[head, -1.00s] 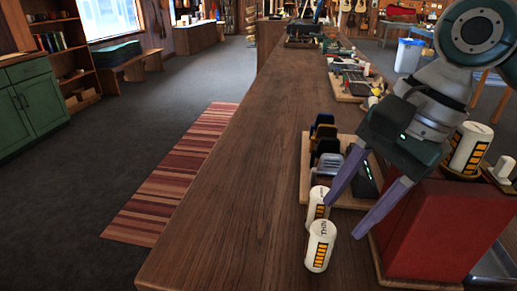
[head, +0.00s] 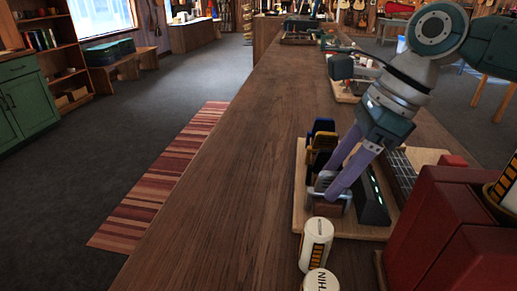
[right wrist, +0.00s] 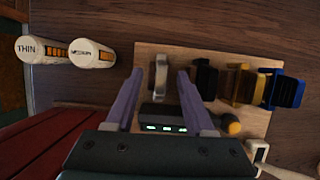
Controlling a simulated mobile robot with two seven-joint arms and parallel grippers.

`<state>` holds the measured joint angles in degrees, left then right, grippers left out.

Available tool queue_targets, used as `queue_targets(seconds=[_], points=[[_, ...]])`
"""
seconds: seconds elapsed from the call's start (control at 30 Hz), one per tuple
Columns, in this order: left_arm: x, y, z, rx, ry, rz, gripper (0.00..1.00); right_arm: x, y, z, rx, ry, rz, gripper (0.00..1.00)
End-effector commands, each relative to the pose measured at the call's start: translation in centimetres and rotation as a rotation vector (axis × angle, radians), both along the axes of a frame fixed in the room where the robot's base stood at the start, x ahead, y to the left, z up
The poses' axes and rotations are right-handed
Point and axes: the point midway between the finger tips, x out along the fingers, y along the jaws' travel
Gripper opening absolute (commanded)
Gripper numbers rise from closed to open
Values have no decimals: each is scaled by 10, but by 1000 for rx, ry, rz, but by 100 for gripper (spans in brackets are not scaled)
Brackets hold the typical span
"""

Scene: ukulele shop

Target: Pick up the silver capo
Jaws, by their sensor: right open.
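The silver capo (head: 328,178) stands at the near left of a light wooden board (head: 300,211) on the counter. In the right wrist view the silver capo (right wrist: 160,76) lies between the tips of my right gripper (right wrist: 159,73), with a visible gap on each side. In the head view my right gripper (head: 326,194) is open with its purple fingers at the capo, partly covering it. Whether a finger touches it I cannot tell. Beside it stand a black capo (right wrist: 205,80), a gold and black capo (right wrist: 245,86) and a blue and black capo (right wrist: 285,91). My left gripper is not in view.
Two white labelled bottles, one near (head: 320,282) and one farther (head: 316,243), stand in front of the board. A dark device with green lights (head: 372,205) sits right of the capos. A red case (head: 432,235) is at the right. The counter's left side is clear.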

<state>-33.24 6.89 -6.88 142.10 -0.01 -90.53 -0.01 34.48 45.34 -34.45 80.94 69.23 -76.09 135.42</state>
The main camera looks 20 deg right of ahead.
Motion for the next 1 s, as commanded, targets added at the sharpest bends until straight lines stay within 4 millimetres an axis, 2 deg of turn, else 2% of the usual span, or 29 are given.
queue_targets(seconds=[0.1, 0.33, 0.8, 1.0], points=[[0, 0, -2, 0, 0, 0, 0, 2, 3, -11, -2, -1, 1, 54], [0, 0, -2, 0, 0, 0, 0, 2, 4, -12, -3, -2, 2, 54], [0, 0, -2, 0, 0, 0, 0, 2, 4, -11, -3, 0, 1, 1], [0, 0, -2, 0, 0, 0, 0, 2, 4, -11, -3, 0, 1, 0]])
